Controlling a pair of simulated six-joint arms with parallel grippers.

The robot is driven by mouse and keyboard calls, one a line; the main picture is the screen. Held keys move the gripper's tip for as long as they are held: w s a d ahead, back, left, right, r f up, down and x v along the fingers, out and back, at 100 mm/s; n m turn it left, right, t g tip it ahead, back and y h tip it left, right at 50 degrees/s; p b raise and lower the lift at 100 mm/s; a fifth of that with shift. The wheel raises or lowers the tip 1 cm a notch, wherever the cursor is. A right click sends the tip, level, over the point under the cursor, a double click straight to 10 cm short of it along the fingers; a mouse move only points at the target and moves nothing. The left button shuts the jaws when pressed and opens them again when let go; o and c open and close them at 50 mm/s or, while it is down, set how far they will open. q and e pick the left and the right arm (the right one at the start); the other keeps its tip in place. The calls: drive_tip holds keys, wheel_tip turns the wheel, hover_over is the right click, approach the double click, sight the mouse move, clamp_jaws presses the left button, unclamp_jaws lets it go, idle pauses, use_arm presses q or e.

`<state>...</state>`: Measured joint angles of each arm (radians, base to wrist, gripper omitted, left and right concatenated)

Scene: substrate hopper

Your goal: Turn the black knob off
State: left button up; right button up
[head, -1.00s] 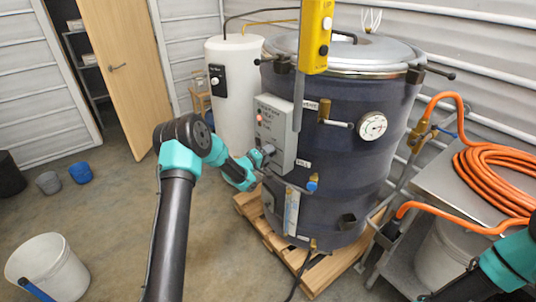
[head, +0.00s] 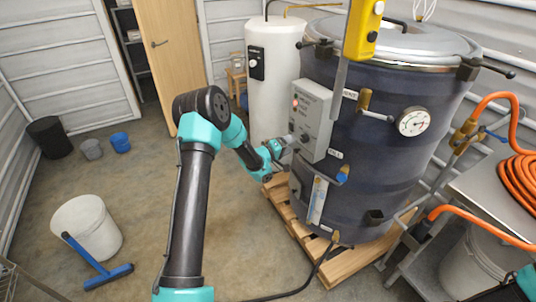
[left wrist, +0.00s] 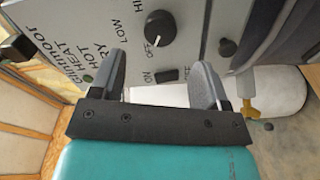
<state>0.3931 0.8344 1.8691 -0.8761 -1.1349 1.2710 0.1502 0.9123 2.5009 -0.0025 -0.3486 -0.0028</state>
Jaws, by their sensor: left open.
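The black knob (left wrist: 160,28) is round with a white mark, on the grey control box (left wrist: 195,30). OFF, LOW and HIGH lettering surrounds it in the left wrist view. The white mark appears near OFF, but I cannot tell its exact setting. My left gripper (left wrist: 163,78) is open and empty, fingers apart, with the knob beyond their tips. A black switch (left wrist: 167,75) marked ON shows between the fingers. In the head view my left gripper (head: 285,146) is at the lower front of the control box (head: 312,120), hiding the knob. Only part of my right arm shows; its gripper is unseen.
The box is fixed to a large dark drum (head: 390,150) on a wooden pallet (head: 350,262). A yellow pendant (head: 364,30) hangs ahead of the drum. A white tank (head: 270,80) stands behind. Orange hose (head: 515,180) lies right. A bucket (head: 88,228) stands left on open floor.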

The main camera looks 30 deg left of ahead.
use_arm(q)
drive_tip(key=v, duration=1)
drive_tip(key=shift+s+a, duration=0.2)
drive_tip(key=shift+s, duration=0.15)
drive_tip(key=s+d+f+m+g+y, duration=0.1)
drive_tip(key=s+d+f+m+g, duration=0.1)
drive_tip(key=s+d+f+g, duration=0.45)
drive_tip(key=s+d+f+m+g+y, duration=0.1)
drive_tip(key=s+d+f+y, duration=0.15)
drive_tip(key=d+f, duration=0.5)
drive_tip(key=s+d+f+m+g, duration=0.2)
drive_tip(key=s+d+f+g, duration=0.1)
drive_tip(key=s, duration=0.6)
drive_tip(key=s+d+f+m+g, duration=0.3)
drive_tip(key=s+d+f+g, duration=0.1)
drive_tip(key=s, duration=0.6)
drive_tip(key=shift+d+g, duration=0.3)
drive_tip(key=shift+g, duration=0.35)
drive_tip(key=shift+s, duration=0.1)
